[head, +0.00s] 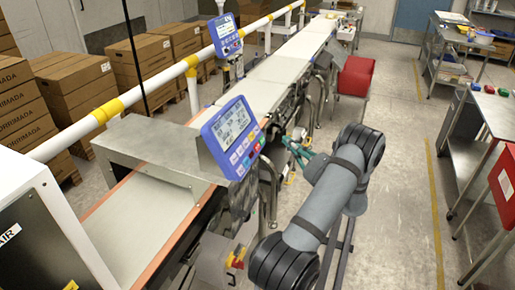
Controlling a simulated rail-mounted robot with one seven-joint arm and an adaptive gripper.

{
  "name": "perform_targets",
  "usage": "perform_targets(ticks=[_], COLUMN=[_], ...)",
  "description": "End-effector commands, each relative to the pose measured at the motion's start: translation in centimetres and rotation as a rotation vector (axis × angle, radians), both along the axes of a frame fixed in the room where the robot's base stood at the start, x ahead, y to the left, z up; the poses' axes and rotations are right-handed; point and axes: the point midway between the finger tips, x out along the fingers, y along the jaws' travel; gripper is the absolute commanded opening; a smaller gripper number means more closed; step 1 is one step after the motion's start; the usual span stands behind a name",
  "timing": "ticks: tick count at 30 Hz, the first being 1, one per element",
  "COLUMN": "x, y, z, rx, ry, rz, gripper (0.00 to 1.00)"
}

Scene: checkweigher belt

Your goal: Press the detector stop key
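A blue control panel (232,136) with a lit screen and rows of small keys (244,158) stands by the metal tunnel over the near belt. The keys have several colours, some reddish, but their labels are too small to read, so I cannot tell which is the stop key. My gripper (289,143) is to the right of this panel, pointing left toward its side, and appears apart from the keys. Its fingers are small here and overlap the belt machinery behind. I cannot tell whether they are open or shut.
A second blue panel (225,34) stands farther along the belt (277,70). A yellow-and-red switch (237,260) is low by the near frame. A red bin (356,76) stands beside the line. Stacked cartons (73,86) are behind the white rail.

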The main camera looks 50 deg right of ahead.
Motion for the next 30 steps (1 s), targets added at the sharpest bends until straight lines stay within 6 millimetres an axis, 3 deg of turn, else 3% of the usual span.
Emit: perform_targets(ticks=[18,30], x=[6.2,7.3], y=[2.1,2.4], z=[-3.5,-3.9], rx=[0.001,0.0], ry=[0.0,0.0], rz=[0.003,0.0], gripper=[0.0,0.0])
